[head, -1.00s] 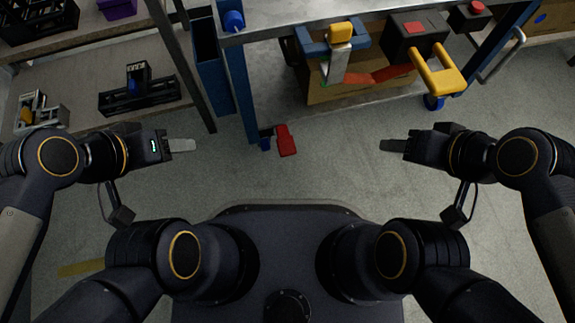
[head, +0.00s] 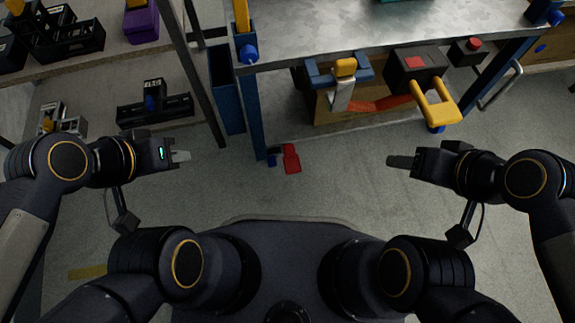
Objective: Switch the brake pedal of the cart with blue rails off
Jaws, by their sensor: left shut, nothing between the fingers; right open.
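The cart (head: 400,38) has a grey metal top and blue legs and rails. Its red brake pedal (head: 291,158) sits low by the floor, beside a blue caster at the foot of the near-left leg (head: 256,135). I cannot tell from this angle whether the pedal is pressed. My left gripper (head: 181,156) is shut and empty, left of the pedal and apart from it. My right gripper (head: 399,162) is open and empty, well to the right of the pedal. Nothing covers the pedal.
A shelf (head: 95,95) with black holders and a purple bin (head: 141,24) stands at left. On the cart's front hang a blue clamp-like part (head: 322,76), a black box with a yellow handle (head: 437,104) and a red button (head: 474,44). The floor before the cart is clear.

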